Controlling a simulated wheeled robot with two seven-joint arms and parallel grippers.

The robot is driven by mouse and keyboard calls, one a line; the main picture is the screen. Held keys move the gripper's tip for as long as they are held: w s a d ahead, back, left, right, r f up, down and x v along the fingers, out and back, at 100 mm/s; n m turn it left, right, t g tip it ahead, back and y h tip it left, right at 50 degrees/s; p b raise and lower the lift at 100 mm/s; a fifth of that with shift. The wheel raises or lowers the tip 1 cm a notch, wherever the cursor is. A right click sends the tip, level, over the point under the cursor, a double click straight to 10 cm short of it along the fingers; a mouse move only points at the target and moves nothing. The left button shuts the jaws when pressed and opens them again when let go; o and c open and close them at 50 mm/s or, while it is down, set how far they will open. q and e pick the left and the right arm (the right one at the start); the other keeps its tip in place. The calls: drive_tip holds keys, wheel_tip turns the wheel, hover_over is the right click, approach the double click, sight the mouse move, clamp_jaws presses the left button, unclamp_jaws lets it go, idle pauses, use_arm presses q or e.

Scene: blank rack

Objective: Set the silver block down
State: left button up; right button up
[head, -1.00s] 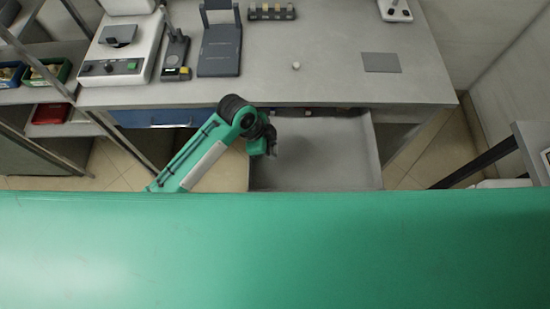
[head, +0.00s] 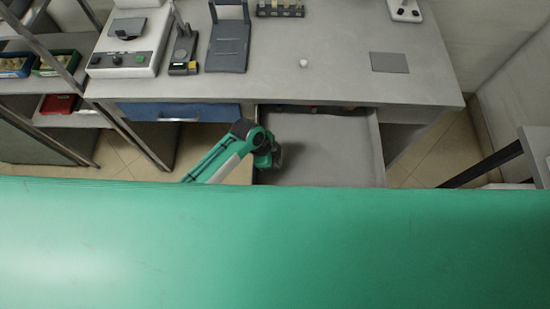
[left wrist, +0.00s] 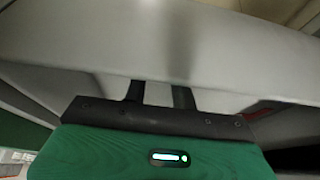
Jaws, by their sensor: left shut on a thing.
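My left gripper (head: 276,158) is at the left side of the open grey drawer (head: 335,150), below the front edge of the worktop. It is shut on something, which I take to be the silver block. In the left wrist view its two dark fingers (left wrist: 158,94) run up behind a broad grey edge, which hides their tips. A light grey patch shows between the fingers, but I cannot tell whether it is the block. The head view does not show the block clearly. My right gripper is out of view.
The grey worktop (head: 270,85) carries a dark rack (head: 280,9) with several blanks, a dark stand (head: 228,45), a white instrument (head: 125,58), a small white knob (head: 303,63) and a grey pad (head: 389,62). A blue drawer (head: 180,112) is left of the open one. The worktop's front middle is mostly clear.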

use_arm(q)
drive_tip(key=shift+f, duration=0.1)
drive_tip(key=o, duration=1.1)
drive_tip(key=shift+c, duration=0.2)
drive_tip(key=v, duration=1.2)
drive_tip(key=shift+b, duration=0.3)
